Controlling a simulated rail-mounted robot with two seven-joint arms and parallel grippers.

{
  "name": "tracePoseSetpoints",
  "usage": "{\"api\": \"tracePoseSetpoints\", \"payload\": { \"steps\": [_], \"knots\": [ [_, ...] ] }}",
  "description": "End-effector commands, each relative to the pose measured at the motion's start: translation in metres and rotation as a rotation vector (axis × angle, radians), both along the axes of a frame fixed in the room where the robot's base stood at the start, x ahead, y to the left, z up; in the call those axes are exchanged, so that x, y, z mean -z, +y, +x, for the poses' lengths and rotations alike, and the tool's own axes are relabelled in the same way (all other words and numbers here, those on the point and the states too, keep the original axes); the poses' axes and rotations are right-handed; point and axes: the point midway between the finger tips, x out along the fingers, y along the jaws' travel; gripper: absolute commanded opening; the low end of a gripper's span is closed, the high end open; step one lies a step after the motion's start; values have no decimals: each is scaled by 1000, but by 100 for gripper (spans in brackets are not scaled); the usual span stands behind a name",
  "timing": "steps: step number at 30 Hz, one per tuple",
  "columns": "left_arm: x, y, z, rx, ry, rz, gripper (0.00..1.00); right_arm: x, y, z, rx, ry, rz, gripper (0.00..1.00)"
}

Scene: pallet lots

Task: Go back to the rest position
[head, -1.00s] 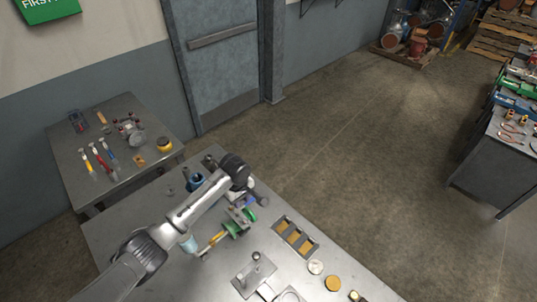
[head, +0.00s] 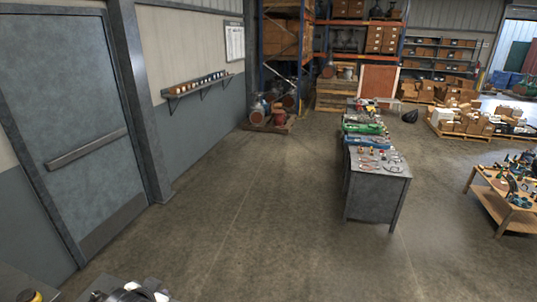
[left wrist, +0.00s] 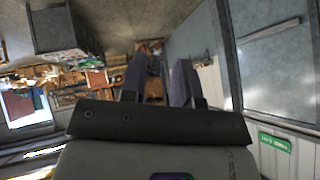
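My left gripper (left wrist: 160,64) shows in the left wrist view with its two dark fingers apart. Nothing is held between them; distant shelving shows through the gap. In the head view only a bit of my own arm shows at the bottom left edge, and the left gripper itself is out of that frame. My right gripper is in neither view.
A grey metal table corner (head: 18,286) shows at the bottom left. A grey door (head: 75,120) stands at left. A grey workbench (head: 376,200) with tools and a wooden table (head: 502,200) stand at right. The middle floor (head: 250,220) is clear.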

Motion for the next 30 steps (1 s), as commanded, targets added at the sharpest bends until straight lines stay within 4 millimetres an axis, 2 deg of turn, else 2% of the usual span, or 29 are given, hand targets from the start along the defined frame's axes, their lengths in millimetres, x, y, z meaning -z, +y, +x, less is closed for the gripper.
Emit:
{"api": "tracePoseSetpoints", "payload": {
  "steps": [1,3,8,12,14,18,24,27,30],
  "knots": [
    [-8,-13,-20,41,-37,11,29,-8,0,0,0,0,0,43],
    [-14,-27,-50,68,-84,11,29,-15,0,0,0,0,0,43],
    [-5,-43,-123,45,-92,-58,29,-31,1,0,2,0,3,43],
    [18,-51,-187,15,-5,-127,29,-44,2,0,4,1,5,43],
    [31,-54,-212,2,52,-153,29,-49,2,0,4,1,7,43],
    [67,-58,-266,-36,206,-191,29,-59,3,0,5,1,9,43],
    [96,-64,-324,-60,360,-213,29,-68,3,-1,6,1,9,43],
    [102,-64,-340,-65,400,-213,29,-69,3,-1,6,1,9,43],
    [105,-64,-348,-66,420,-212,29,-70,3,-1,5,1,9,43]
  ]
}}
